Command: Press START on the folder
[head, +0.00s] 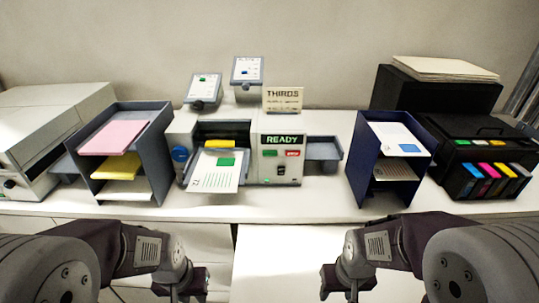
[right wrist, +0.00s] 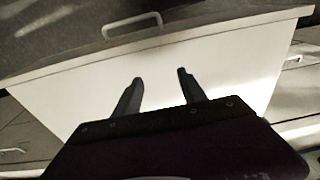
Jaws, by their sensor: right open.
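The folder (head: 258,172) stands at the middle of the table, a grey-white machine whose display (head: 283,140) reads READY. Below the display are a small green button (head: 270,153) and a red button (head: 292,153); their lettering is too small to read. A white printed sheet (head: 215,172) with a green block lies on its front left tray. My left gripper (head: 185,289) is low in front of the table, well below the folder; its fingers are not clear. My right gripper (head: 345,284) is also low in front; in the right wrist view its two fingers (right wrist: 160,82) are apart and empty.
A sorter (head: 155,152) with pink and yellow paper stands left of the folder, a blue sorter (head: 365,160) with white sheets right of it. A printer (head: 480,140) with coloured cartridges is far right. A sign (head: 283,99) reads THIRDS. The table's front strip (head: 290,208) is clear.

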